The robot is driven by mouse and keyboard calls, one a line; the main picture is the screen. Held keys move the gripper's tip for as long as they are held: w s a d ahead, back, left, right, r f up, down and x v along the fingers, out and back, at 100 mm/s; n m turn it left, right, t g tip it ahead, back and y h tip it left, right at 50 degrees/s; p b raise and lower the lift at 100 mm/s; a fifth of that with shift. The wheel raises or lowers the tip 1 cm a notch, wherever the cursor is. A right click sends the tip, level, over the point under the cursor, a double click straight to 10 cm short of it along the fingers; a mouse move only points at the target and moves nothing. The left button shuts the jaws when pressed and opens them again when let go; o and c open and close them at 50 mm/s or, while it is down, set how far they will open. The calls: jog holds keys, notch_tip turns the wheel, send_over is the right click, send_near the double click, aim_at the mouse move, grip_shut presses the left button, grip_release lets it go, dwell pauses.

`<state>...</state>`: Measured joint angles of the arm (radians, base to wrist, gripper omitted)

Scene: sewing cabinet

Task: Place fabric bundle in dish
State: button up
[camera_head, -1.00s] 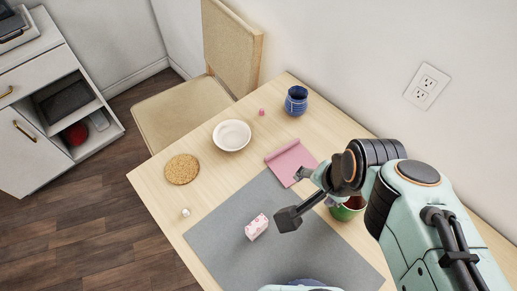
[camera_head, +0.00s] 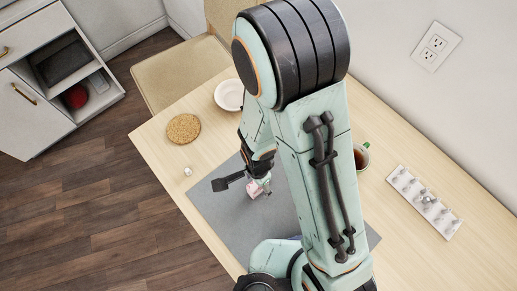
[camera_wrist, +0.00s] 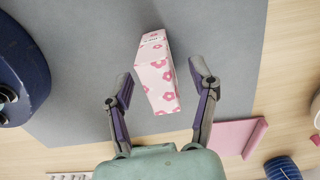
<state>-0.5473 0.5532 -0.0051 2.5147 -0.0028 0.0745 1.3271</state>
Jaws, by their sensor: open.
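The fabric bundle (camera_wrist: 156,75) is a pale pink block with darker pink flowers. It lies on the grey mat (camera_wrist: 85,50). In the head view the bundle (camera_head: 254,190) is partly hidden by my gripper. In the wrist view my gripper (camera_wrist: 161,83) is open, with one finger on each side of the bundle's near end; I cannot tell whether either finger touches it. The dish (camera_head: 229,95) is a white round bowl on the table's far side, partly covered by my arm in the head view.
A cork coaster (camera_head: 184,128) and a small white item (camera_head: 188,171) are left of the mat.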

jog(key=shift+f, duration=1.25)
jog(key=c, duration=1)
jog(key=shift+c, duration=0.2)
